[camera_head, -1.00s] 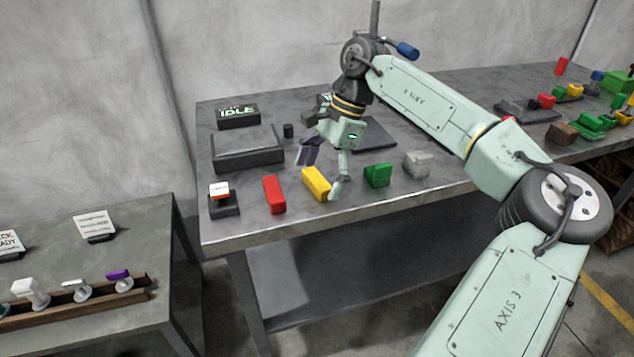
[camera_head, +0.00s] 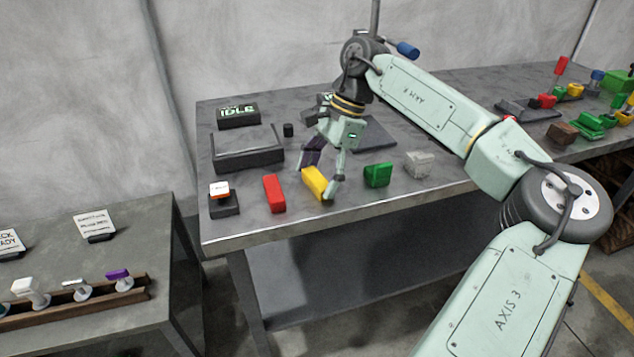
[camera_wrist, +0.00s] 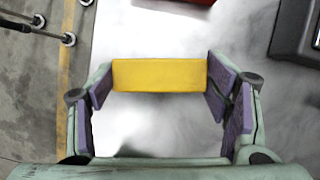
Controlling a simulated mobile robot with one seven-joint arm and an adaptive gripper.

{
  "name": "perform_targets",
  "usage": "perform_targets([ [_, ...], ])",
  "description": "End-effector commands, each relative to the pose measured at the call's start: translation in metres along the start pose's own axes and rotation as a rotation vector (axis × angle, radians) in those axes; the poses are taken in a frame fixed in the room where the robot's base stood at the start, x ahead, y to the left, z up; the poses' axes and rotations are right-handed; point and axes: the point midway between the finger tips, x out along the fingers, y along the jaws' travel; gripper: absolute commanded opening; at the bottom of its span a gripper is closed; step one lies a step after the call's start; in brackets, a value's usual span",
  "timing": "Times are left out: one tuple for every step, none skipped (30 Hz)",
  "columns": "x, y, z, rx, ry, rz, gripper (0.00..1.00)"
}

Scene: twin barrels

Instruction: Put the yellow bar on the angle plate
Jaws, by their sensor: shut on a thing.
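The yellow bar (camera_head: 314,183) lies near the front edge of the steel bench. My gripper (camera_head: 324,180) reaches down over it and is shut on it. In the wrist view the yellow bar (camera_wrist: 160,75) spans the gap between the purple finger pads, one at each end. It appears still at bench level; I cannot tell any lift. No part is plainly the angle plate. A small grey stepped block (camera_head: 418,164) at the right and a dark flat plate (camera_head: 376,136) behind my gripper are both in view.
A red bar (camera_head: 274,194) and a button box (camera_head: 222,199) stand left of the yellow bar, a green block (camera_head: 377,175) right. A dark tray (camera_head: 247,152) and an IDLE display (camera_head: 238,115) are behind. Several coloured parts crowd the bench's far right.

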Motion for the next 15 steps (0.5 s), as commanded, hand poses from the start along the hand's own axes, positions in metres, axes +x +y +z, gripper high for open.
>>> perform_targets([
  [-0.001, 0.000, 0.001, 0.000, 0.000, -0.001, 0.20],
  [-0.001, 0.000, 0.001, 0.000, 0.000, -0.001, 0.17],
  [-0.001, 0.000, 0.001, 0.000, 0.000, -0.001, 0.14],
  [-0.001, 0.000, 0.001, 0.000, 0.000, -0.001, 0.13],
  [-0.001, 0.000, 0.001, 0.000, 0.000, -0.001, 0.13],
  [-0.001, 0.000, 0.001, 0.000, 0.000, -0.001, 0.13],
  [-0.001, 0.000, 0.001, 0.000, 0.000, -0.001, 0.13],
  [-0.001, 0.000, 0.001, 0.000, 0.000, -0.001, 0.13],
  [-0.002, 0.000, 0.001, 0.000, 0.000, -0.001, 0.13],
  [-0.003, 0.000, 0.001, -0.001, 0.000, -0.001, 0.13],
  [-0.004, 0.000, 0.002, -0.001, 0.000, -0.002, 0.13],
  [-0.006, -0.001, 0.003, -0.001, 0.000, -0.003, 0.13],
  [-0.008, -0.001, 0.003, 0.000, 0.000, -0.003, 0.13],
  [-0.010, -0.001, 0.004, 0.000, -0.001, -0.003, 0.13],
  [-0.013, -0.001, 0.005, -0.001, -0.001, -0.003, 0.13],
])
